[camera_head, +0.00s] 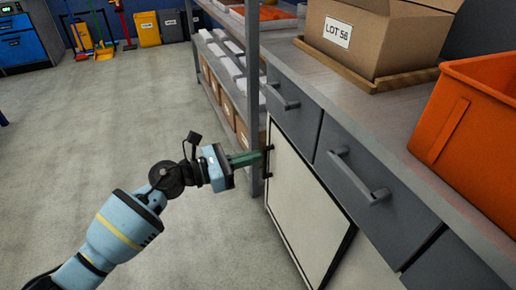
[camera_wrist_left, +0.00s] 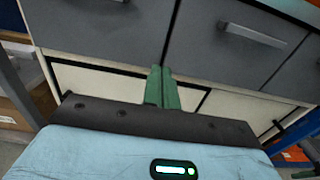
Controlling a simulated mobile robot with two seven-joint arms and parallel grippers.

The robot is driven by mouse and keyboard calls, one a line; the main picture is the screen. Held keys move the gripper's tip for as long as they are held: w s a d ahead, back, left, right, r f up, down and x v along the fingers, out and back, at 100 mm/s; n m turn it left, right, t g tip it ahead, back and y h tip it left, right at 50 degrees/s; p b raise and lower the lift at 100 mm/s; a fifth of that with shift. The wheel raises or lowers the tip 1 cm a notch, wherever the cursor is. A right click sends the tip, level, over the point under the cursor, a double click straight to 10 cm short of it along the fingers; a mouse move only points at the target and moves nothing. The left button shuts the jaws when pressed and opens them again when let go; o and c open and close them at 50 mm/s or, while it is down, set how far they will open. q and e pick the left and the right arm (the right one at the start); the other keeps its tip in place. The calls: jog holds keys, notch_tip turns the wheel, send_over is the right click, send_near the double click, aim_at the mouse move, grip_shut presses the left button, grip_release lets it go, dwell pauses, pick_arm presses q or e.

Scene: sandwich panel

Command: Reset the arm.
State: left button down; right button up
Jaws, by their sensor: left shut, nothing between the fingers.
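My left arm reaches in from the lower left in the head view. My left gripper (camera_head: 262,154) has green fingers, shut and empty, at the upper left edge of a pale panel (camera_head: 304,210) in the front of a grey cabinet. The fingers also show in the left wrist view (camera_wrist_left: 162,72), pointing at the cabinet front near the panel's top edge. I cannot tell whether the fingertips touch it. My right gripper is not in view.
Grey drawers with bar handles (camera_head: 358,178) sit above the panel. On the counter stand a cardboard box (camera_head: 350,32) and an orange bin (camera_head: 468,125). A shelf rack (camera_head: 252,80) with boxes stands beyond my gripper. The floor (camera_head: 90,150) at left is clear.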

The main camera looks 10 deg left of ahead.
pick_arm(q)
jog(key=shift+f, duration=0.1)
